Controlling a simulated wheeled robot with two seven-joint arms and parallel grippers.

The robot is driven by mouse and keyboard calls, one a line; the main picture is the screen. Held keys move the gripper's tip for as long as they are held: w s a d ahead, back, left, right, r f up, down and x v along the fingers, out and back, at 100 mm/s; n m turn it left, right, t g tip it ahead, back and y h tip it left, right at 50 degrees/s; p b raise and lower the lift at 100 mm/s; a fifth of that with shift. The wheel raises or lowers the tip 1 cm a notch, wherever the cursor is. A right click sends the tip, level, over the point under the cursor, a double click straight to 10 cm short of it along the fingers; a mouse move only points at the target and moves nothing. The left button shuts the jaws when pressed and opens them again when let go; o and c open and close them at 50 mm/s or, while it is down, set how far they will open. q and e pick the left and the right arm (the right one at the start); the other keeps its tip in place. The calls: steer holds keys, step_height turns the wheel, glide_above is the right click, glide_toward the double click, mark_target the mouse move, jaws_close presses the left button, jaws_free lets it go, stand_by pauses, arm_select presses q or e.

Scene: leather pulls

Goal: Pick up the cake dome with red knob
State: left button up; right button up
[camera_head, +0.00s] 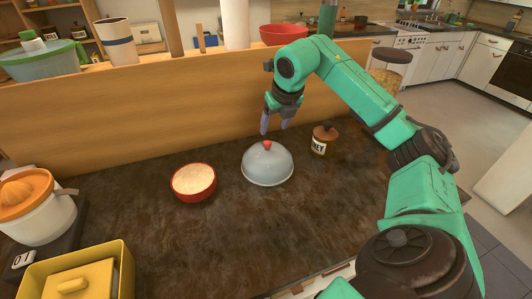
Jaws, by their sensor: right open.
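The cake dome (267,167) is a grey, rounded cover standing on the dark countertop in the middle of the view. Its red knob (267,145) is on top. My right gripper (275,128) hangs above and slightly behind the dome, fingers pointing down. Its fingers are spread, with nothing between them, and they look apart from the knob. My left gripper is out of view.
A red bowl with pale contents (194,182) stands left of the dome. A honey jar (322,140) with a brown lid stands close on the right. A juicer (35,205) and a yellow container (78,278) occupy the left. A wooden panel (150,110) rises behind. The front counter (235,235) is clear.

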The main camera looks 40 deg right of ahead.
mark_target(268, 143)
steer(key=x, duration=0.3)
steer(key=shift+w+d+f+p, duration=0.1)
steer(key=shift+w+f+p, duration=0.1)
steer(key=shift+f+p, duration=0.1)
steer(key=p+x, duration=0.2)
steer(key=x, duration=0.3)
steer(key=shift+w+f+p, duration=0.2)
steer(key=shift+w+p, duration=0.05)
steer(key=shift+p, duration=0.05)
steer(key=shift+f, duration=0.2)
steer(key=shift+c, duration=0.9)
jaws_close()
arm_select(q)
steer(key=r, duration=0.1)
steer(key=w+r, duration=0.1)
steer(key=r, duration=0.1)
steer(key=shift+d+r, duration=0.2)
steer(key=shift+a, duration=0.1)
